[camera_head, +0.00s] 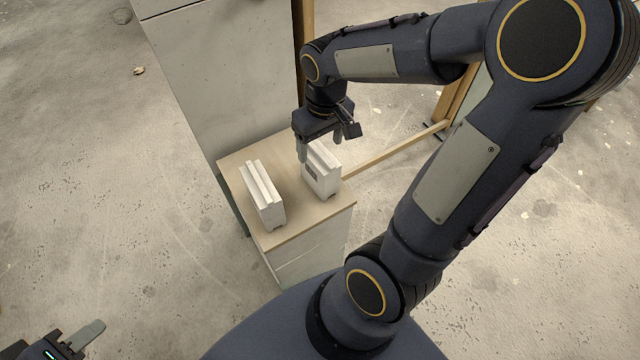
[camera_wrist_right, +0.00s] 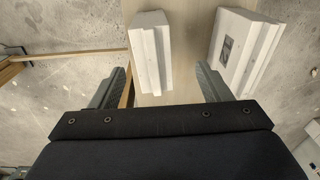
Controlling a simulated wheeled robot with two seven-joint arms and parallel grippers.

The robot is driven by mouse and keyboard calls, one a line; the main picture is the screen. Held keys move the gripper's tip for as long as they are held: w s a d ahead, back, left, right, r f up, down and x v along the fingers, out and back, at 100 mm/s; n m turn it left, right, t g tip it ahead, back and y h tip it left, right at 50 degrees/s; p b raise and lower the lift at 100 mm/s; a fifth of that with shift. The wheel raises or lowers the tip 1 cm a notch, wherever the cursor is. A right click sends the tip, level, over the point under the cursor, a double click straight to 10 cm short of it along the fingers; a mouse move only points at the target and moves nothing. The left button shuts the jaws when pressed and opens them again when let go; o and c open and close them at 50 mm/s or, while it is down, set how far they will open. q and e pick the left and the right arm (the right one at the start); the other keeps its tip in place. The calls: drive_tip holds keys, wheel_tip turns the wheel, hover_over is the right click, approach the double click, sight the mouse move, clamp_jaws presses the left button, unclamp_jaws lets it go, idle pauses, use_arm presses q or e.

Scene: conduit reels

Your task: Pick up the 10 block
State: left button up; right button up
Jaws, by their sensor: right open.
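Two white stepped blocks stand upright on a small cabinet's wooden top. My left gripper (camera_head: 76,341) is partly cut off at the bottom left corner.
The small cabinet (camera_head: 310,240) has a wooden top (camera_head: 285,176) with a gap between the blocks. A tall grey cabinet (camera_head: 215,75) stands behind it at the left. A wooden frame (camera_head: 395,153) stands to the right. Concrete floor surrounds them.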

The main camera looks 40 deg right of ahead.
sight(320, 166)
drive_tip(key=f+b, duration=0.1)
drive_tip(key=f, duration=0.2)
drive_tip(key=w+f+b, duration=0.1)
drive_tip(key=f, duration=0.6)
drive_tip(key=shift+w+d+f+b, duration=0.15)
drive_tip(key=shift+d+f+b, duration=0.15)
drive_tip(key=shift+d+b, duration=0.1)
drive_tip(key=shift+r, duration=0.1)
drive_tip(key=c, duration=1.4)
